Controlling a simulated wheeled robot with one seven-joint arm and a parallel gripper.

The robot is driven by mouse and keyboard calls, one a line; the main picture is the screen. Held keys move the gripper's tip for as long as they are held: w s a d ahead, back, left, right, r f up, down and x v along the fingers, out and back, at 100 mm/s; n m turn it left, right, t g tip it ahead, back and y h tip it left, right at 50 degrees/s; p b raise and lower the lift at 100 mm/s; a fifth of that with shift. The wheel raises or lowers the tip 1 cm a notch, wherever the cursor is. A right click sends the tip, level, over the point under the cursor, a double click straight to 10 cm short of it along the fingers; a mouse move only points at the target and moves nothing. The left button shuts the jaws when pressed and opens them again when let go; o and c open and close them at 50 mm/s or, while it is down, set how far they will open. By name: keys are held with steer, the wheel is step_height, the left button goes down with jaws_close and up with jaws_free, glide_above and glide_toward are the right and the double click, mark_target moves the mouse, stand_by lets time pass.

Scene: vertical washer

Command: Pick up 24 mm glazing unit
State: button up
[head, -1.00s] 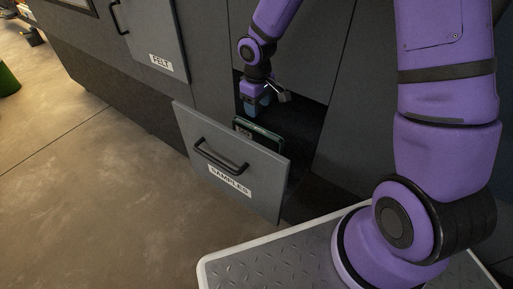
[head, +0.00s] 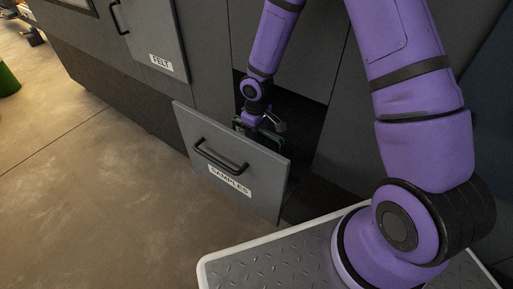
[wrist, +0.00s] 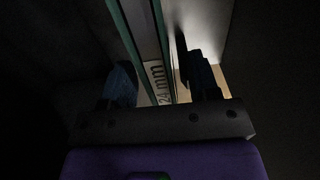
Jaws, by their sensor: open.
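The glazing unit (wrist: 145,40) stands on edge in the open drawer, with green glass edges and a label reading "24 mm". In the head view only a small part of the glazing unit (head: 238,123) shows above the drawer front. My gripper (wrist: 168,88) is open, with one finger on each side of the unit; I cannot tell whether either finger touches it. In the head view my gripper (head: 262,132) is down in the drawer, its fingertips hidden behind the front panel.
The drawer front marked SAMPLES (head: 235,165) is pulled out and stands in front of my gripper. A closed front marked FELT (head: 155,40) is at the upper left. The drawer's inside is dark.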

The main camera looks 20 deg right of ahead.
steer(key=shift+f, duration=0.85)
jaws_close()
stand_by(0.8)
